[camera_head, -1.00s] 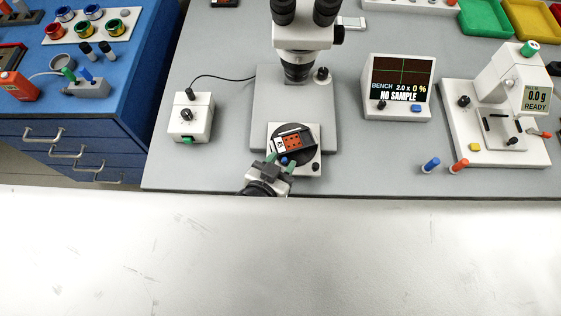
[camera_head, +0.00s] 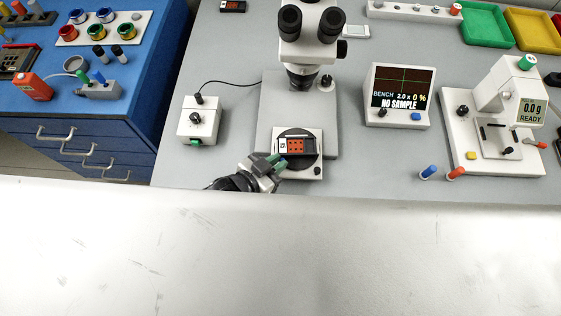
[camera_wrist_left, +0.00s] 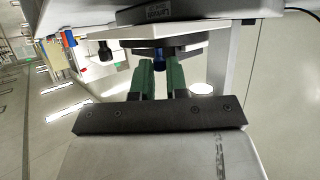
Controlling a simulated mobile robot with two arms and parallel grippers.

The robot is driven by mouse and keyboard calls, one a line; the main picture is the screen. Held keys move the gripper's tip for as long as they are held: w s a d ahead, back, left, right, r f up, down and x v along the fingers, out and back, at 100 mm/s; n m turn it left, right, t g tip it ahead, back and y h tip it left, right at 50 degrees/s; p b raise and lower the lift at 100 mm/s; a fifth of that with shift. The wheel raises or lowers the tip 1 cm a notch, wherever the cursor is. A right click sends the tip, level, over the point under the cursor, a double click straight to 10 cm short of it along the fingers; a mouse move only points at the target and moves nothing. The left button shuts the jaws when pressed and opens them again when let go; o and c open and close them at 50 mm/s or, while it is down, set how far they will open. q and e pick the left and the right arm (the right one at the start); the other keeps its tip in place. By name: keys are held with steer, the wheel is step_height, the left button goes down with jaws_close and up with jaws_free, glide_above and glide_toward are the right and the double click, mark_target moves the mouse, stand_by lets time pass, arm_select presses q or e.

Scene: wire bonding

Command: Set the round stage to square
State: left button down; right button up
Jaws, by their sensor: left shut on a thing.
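The round stage (camera_head: 303,162) is a dark disc on a white base (camera_head: 315,173) below the microscope in the head view. A dark carrier (camera_head: 297,145) with orange squares and a white end lies on it, its long sides now about level with the base's edges. My left gripper (camera_head: 277,162) has green fingertips at the disc's lower left rim. In the left wrist view, the fingers (camera_wrist_left: 160,75) are closed around a small blue peg (camera_wrist_left: 158,58) under the stage. In the head view the fingers mostly hide this peg. My right gripper is not in view.
The microscope (camera_head: 309,40) stands over the back of the stage. A white control box (camera_head: 199,120) is to the left, with a cable. A display reading "NO SAMPLE" (camera_head: 401,92) and a tester (camera_head: 495,120) stand to the right. The bench (camera_head: 380,165) right of the stage is clear.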

arm_select(q)
steer(key=shift+w+a+m+g, duration=0.2)
steer(key=shift+m+g, duration=0.1)
steer(key=c, duration=1.3)
jaws_free()
steer(key=shift+o, duration=0.8)
steer(key=shift+s, duration=0.1)
steer(key=b+v, duration=0.1)
steer(key=v, duration=0.9)
steer(key=shift+s+a, duration=0.2)
steer(key=shift+a, duration=0.2)
steer(key=shift+w+r, duration=0.1)
steer(key=shift+r, duration=0.05)
